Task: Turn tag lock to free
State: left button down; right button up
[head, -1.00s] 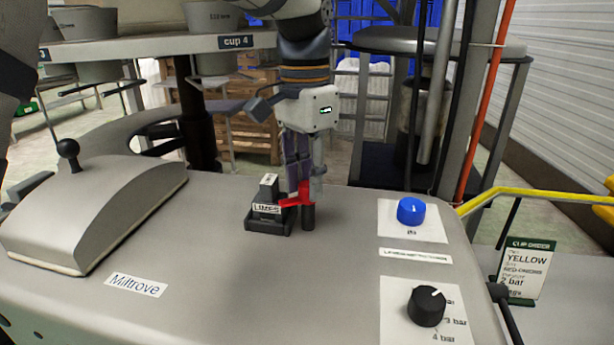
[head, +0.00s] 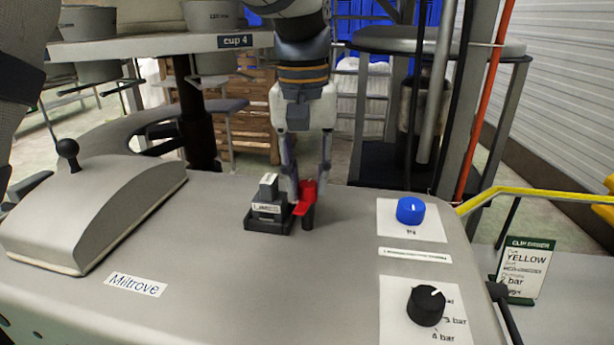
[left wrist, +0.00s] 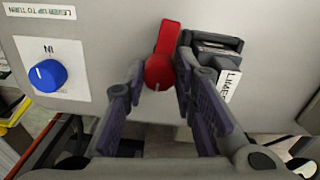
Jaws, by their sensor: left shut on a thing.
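The tag lock (head: 306,205) is a red lever on a short dark post, standing on the grey console just right of the black tag holder. In the head view the lever points toward the front of the console. My left gripper (head: 309,185) reaches down from above with its fingers on either side of the red hub, shut on it. In the left wrist view the red lever (left wrist: 166,42) points up the picture, between the fingers (left wrist: 160,72). The black tag holder (head: 267,218) carries a white tag, whose lettering is partly hidden in the left wrist view. My right gripper is not in view.
A blue knob (head: 410,211) and a black pressure knob (head: 426,306) sit on white plates to the right. A grey hump with a ball-topped lever (head: 68,150) stands at the left. A yellow rail (head: 540,194) runs beyond the right edge.

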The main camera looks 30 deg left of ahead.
aim_at(304, 184)
pick_arm(q)
jog(key=shift+n, duration=0.7)
jog(key=c, duration=1.3)
grip_release()
jog(key=shift+r, duration=0.15)
jog(key=r, duration=1.1)
jog(key=shift+s+a+r, duration=0.1)
jog(key=shift+a+r, duration=0.1)
jog(key=shift+r, duration=0.2)
